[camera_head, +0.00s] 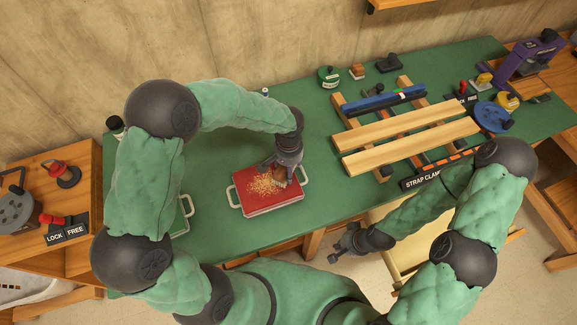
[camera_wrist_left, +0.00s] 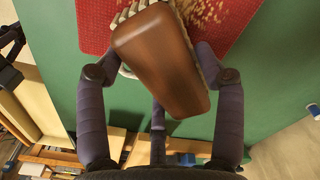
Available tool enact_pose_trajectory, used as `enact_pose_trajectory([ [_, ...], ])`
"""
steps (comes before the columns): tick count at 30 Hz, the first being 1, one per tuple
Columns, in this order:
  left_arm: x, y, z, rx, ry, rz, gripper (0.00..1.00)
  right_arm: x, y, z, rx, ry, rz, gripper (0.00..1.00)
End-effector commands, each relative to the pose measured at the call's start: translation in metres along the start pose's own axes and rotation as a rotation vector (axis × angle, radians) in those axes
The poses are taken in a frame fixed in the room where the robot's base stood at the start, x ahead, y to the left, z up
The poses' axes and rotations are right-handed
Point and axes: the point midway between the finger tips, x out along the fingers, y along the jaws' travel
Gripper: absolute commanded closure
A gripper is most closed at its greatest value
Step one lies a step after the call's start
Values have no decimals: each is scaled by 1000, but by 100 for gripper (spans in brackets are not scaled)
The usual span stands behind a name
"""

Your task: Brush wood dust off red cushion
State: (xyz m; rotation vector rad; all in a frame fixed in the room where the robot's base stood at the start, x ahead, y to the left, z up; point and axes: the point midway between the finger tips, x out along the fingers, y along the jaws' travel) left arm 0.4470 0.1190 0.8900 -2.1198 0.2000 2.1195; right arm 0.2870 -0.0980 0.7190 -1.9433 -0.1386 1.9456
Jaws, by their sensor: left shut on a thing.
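The red cushion (camera_head: 278,203) lies on the green bench top, with pale metal handles at its left and right sides. Wood dust (camera_head: 263,186) is scattered over its middle and upper part; some dust also shows in the left wrist view (camera_wrist_left: 205,10). My left gripper (camera_head: 285,167) is over the cushion's right upper part. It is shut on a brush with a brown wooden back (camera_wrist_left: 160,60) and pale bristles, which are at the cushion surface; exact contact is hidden. My right gripper (camera_head: 341,251) hangs empty off the bench's front edge; its finger opening is too small to tell.
The green bench top (camera_head: 222,150) is clear around the cushion. Wooden strips (camera_head: 410,140) in a clamp frame lie to the right, with a blue bar (camera_head: 380,101). A "STRAP CLAMP" label (camera_head: 421,182) is at their front. An open drawer (camera_head: 400,245) juts out below the bench.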

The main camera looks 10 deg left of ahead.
Motion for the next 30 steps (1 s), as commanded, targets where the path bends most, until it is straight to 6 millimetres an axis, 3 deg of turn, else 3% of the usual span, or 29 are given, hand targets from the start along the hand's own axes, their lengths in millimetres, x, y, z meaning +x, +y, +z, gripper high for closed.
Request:
enact_pose_trajectory([
  [12,4,-2,1,-1,0,0,58,3,1,0,0,0,0,100],
  [30,2,-25,26,0,0,0,58,2,1,0,0,0,0,100],
])
